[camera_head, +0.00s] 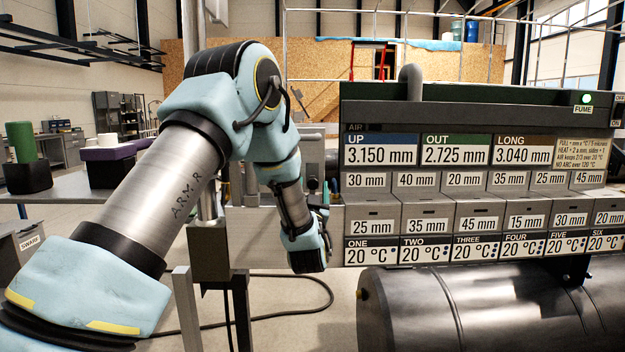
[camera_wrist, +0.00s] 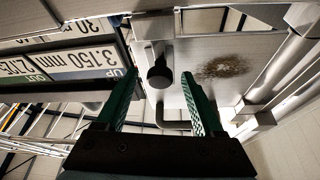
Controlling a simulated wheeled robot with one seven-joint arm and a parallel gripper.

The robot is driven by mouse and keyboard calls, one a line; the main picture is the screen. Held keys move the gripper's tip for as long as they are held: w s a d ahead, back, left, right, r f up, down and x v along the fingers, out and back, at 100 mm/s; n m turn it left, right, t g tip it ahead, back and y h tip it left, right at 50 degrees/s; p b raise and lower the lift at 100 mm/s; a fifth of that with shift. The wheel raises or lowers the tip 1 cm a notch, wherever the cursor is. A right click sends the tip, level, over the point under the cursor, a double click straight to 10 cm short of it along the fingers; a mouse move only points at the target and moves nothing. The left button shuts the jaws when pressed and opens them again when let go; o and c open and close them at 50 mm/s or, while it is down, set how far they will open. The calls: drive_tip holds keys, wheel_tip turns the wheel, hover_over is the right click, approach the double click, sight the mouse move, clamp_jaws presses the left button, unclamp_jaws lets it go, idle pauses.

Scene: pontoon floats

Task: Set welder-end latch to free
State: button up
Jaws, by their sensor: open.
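My gripper (camera_wrist: 160,76) is open in the wrist view, with its two green fingers spread apart and nothing held. A dark round knob (camera_wrist: 158,73) on a short stem shows between the fingertips, in front of a grey metal plate (camera_wrist: 200,95). I cannot tell whether the fingers touch it or whether it is the welder-end latch. In the head view, the end of my arm is beside the left end of the grey panel unit (camera_head: 345,190). No part labelled as the latch is readable, and its setting cannot be told.
A big black cylindrical float (camera_head: 480,310) lies below the panel unit at the right. A grey post (camera_head: 187,310) stands below my arm. A dark cable (camera_head: 290,312) runs over the floor. A table (camera_head: 65,186) with a green cylinder (camera_head: 22,142) stands at the left.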

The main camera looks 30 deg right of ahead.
drive_tip(key=shift+w+d+r, duration=0.2)
drive_tip(key=shift+w+d, duration=0.05)
drive_tip(key=shift+w, duration=0.15)
clamp_jaws()
idle(0.4)
idle(0.9)
